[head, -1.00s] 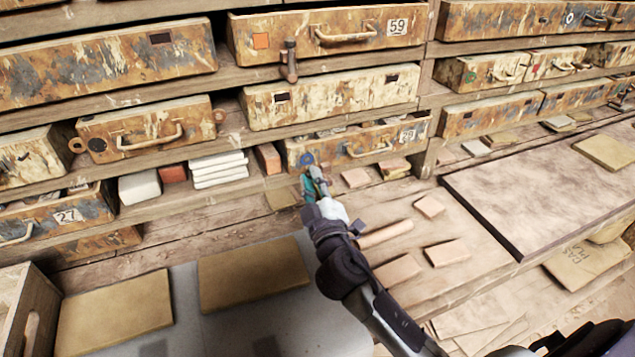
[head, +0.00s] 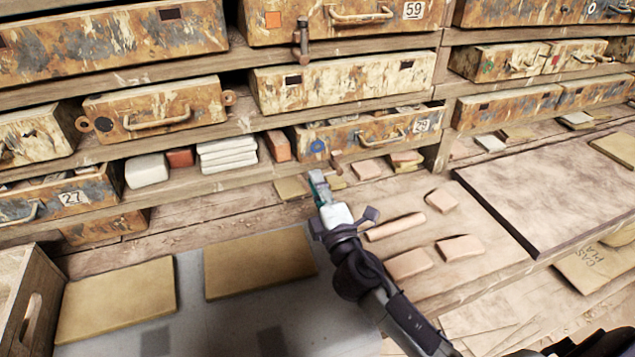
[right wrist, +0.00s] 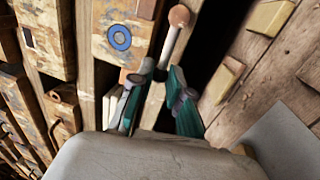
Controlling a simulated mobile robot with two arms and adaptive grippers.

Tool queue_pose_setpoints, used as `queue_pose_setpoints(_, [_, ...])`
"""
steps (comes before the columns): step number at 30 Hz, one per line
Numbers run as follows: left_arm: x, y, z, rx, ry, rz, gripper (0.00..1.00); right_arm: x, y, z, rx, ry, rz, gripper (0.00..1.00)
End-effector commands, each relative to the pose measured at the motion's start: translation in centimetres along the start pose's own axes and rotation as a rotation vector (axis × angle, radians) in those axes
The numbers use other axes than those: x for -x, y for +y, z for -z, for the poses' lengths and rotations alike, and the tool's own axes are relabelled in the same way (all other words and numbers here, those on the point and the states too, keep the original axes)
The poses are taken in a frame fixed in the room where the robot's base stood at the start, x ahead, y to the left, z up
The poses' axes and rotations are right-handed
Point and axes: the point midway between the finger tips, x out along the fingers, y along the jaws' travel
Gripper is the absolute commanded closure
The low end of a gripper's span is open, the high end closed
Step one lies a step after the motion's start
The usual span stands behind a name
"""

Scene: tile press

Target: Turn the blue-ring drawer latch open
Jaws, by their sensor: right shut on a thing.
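The blue-ring drawer (head: 372,132) is a rusty, paint-worn drawer in the lower row, with a curved handle and a "29" label. Its blue ring (head: 317,147) also shows in the right wrist view (right wrist: 119,38). The latch (head: 337,164) is a short brownish bar at the drawer's lower left. In the right wrist view it is a pale rod with a round copper-coloured end (right wrist: 179,16). My right gripper (head: 318,180) is just below the ring, its teal fingers (right wrist: 160,76) shut on the latch rod. The fingers partly hide the rod. My left gripper is not in view.
Another latch (head: 302,38) hangs below drawer 59 above. White blocks (head: 228,154) and a reddish block (head: 278,146) stand left of the drawer. Pinkish tiles (head: 460,248) and a roller-shaped piece (head: 396,226) lie on the bench beside my right arm.

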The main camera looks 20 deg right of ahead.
Motion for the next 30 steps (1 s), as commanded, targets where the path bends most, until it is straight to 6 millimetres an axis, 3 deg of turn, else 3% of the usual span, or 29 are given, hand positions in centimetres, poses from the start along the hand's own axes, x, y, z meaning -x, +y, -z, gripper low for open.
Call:
queue_pose_setpoints(16, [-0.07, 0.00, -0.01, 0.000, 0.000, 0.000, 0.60, 0.07, -0.26, 0.01, 0.023, 0.005, 0.002, 1.00])
queue_pose_setpoints(17, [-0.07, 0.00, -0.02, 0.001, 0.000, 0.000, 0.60, 0.07, -0.26, 0.02, 0.023, 0.005, 0.003, 0.79])
queue_pose_setpoints(20, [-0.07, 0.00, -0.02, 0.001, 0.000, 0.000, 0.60, 0.07, -0.26, 0.01, 0.023, 0.005, 0.002, 0.65])
queue_pose_setpoints(30, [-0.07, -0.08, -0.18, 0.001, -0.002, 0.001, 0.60, 0.31, -0.20, 0.00, 0.022, 0.005, 0.001, 0.65])
